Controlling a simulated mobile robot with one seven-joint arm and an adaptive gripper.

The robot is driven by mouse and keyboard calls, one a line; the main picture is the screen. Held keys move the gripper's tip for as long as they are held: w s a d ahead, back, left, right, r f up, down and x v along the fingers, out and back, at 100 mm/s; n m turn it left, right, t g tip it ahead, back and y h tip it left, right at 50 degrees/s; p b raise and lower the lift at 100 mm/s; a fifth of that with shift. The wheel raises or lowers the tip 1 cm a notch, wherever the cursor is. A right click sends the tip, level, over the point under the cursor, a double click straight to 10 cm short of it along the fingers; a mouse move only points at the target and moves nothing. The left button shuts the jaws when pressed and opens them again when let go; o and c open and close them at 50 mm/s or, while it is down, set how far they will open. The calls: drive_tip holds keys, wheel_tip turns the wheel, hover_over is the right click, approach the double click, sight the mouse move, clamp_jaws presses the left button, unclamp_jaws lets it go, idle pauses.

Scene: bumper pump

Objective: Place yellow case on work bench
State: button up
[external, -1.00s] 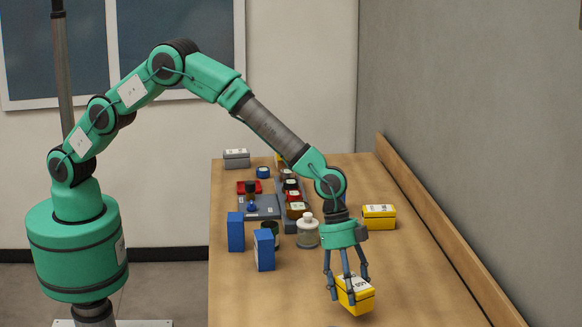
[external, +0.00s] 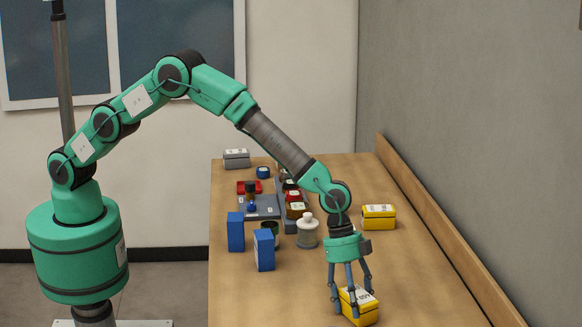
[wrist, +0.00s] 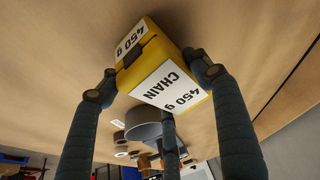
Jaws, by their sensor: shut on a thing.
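A yellow case (external: 364,309) with white labels is between the fingers of my gripper (external: 352,301), at the near end of the work bench (external: 290,295). In the wrist view the case (wrist: 150,58) reads "CHAIN" and "450 g". Two fingertips press on its opposite sides there, and my gripper (wrist: 153,82) is shut on it. The case is low over the bench top; I cannot tell whether its underside touches. A second yellow case (external: 378,217) stands on the bench farther back, apart from my gripper.
A pale bottle (external: 307,232), a dark green cup (external: 270,231) and two blue boxes (external: 236,232) stand to the left. A grey tray (external: 264,208) with parts and a grey case (external: 236,158) are farther back. A wooden ledge (external: 440,228) lines the right. Bench around the held case is clear.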

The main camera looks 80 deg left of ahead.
idle(0.4)
drive_tip(key=o, duration=1.6)
drive_tip(key=shift+f, duration=0.1)
drive_tip(key=p+v, duration=0.1)
drive_tip(key=v, duration=1.1)
drive_tip(key=shift+f+p, duration=0.1)
drive_tip(key=shift+p, duration=0.3)
drive_tip(key=shift+a, duration=0.1)
drive_tip(key=shift+r, duration=0.2)
